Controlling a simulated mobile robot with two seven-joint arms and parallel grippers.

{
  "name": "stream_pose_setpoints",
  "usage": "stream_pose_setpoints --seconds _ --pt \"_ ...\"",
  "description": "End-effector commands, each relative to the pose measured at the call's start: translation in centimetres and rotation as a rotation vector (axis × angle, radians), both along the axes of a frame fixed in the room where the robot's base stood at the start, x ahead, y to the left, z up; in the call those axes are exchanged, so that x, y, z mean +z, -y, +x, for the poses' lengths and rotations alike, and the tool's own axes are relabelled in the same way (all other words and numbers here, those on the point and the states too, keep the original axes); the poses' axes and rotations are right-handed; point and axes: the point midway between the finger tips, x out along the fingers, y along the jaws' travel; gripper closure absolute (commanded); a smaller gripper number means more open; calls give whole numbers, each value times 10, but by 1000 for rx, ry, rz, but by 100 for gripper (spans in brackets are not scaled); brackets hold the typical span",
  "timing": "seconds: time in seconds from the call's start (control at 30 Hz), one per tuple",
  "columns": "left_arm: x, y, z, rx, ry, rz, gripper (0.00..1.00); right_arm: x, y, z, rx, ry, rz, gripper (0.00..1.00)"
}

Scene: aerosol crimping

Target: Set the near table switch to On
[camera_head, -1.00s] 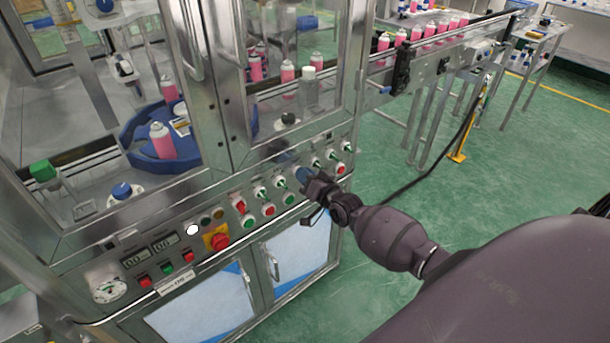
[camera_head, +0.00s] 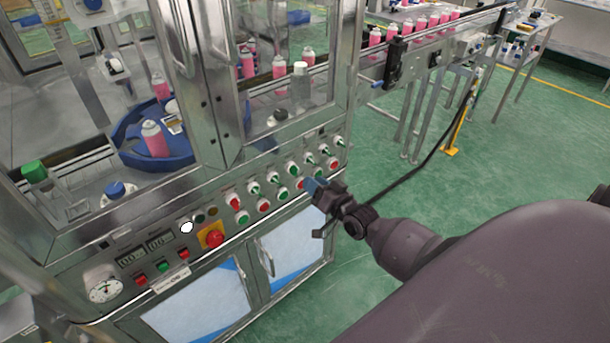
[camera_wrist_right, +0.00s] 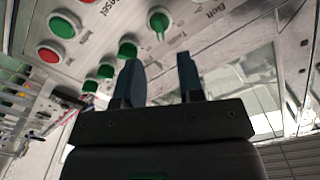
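The control panel (camera_head: 215,225) on the front of the machine carries an upper row of mostly green rotary switches (camera_head: 273,177) and a lower row of red and green buttons. I cannot tell from the head view which switch is the near table one; its labels are too small. My right gripper (camera_head: 313,185) is just in front of the lower row, towards its right part, holding nothing. In the right wrist view its two dark fingers (camera_wrist_right: 160,82) stand apart with a clear gap. A green switch (camera_wrist_right: 159,21) shows beyond the fingertips, apart from them. My left gripper is out of view.
A red emergency stop on a yellow plate (camera_head: 213,237) is at the panel's left. Glass doors stand above the panel and cabinet doors (camera_head: 292,243) below. A conveyor with pink cans (camera_head: 420,23) is at the upper right. Green floor (camera_head: 460,200) is free at the right.

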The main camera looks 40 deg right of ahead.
Motion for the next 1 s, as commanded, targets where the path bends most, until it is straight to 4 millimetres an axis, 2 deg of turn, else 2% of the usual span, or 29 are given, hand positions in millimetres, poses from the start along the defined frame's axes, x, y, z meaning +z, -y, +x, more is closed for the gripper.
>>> stream_pose_setpoints --seconds 0.1,0.3,1.0 --pt "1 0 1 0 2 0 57 0 2 -18 0 -1 0 65" --pt "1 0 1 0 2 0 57 0 3 -34 0 0 1 65" --pt "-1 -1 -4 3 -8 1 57 0 3 -37 -1 1 -4 65"
